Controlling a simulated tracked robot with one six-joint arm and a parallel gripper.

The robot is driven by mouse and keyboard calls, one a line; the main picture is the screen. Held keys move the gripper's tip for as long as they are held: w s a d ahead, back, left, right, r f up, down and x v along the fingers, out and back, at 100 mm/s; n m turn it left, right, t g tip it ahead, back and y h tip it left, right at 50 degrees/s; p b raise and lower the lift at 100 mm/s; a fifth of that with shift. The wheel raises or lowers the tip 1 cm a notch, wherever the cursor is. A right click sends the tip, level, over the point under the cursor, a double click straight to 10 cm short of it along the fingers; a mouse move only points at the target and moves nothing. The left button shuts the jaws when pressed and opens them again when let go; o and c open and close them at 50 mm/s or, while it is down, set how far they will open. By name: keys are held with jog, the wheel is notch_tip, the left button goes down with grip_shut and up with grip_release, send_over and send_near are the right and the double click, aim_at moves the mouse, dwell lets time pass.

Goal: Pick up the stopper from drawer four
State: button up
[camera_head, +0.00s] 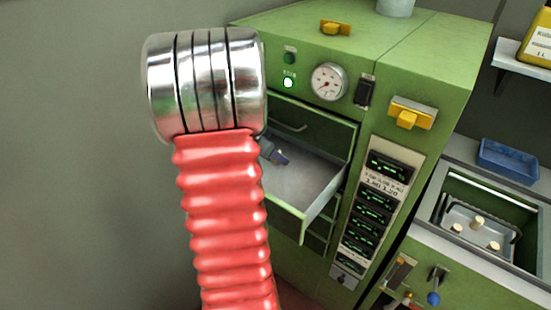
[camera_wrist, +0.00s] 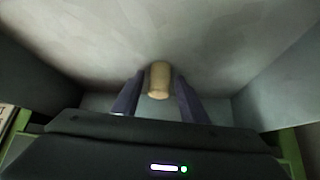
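The stopper (camera_wrist: 159,80), a tan cork cylinder, shows in the wrist view in the open drawer. My gripper (camera_wrist: 158,84) has its two dark fingers on either side of it, with a narrow gap visible to each finger. The gripper is open. In the head view my gripper (camera_head: 279,157) reaches into the open drawer (camera_head: 305,190) of the green cabinet. The stopper is hidden there, behind my arm or gripper. The drawer's number cannot be read.
The drawer walls (camera_wrist: 262,92) stand left and right of my gripper. The green cabinet (camera_head: 430,75) has a gauge (camera_head: 328,82) and yellow handles. At right, a tray (camera_head: 470,217) holds several corks, and a blue tray (camera_head: 508,160) sits behind it.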

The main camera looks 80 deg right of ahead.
jog(key=c, duration=0.9)
jog(key=shift+r, duration=0.15)
jog(key=shift+r, duration=0.55)
jog(key=s+a, duration=0.1)
jog(key=a, duration=0.3)
jog(key=s+a, duration=0.1)
jog(key=a, duration=0.3)
jog(key=s+a, duration=0.1)
jog(key=a, duration=0.3)
jog(key=shift+s+a+f, duration=0.1)
jog(key=shift+s+a, duration=0.1)
jog(key=shift+s, duration=0.05)
notch_tip(320, 180, up, 14)
jog(key=shift+f, duration=0.1)
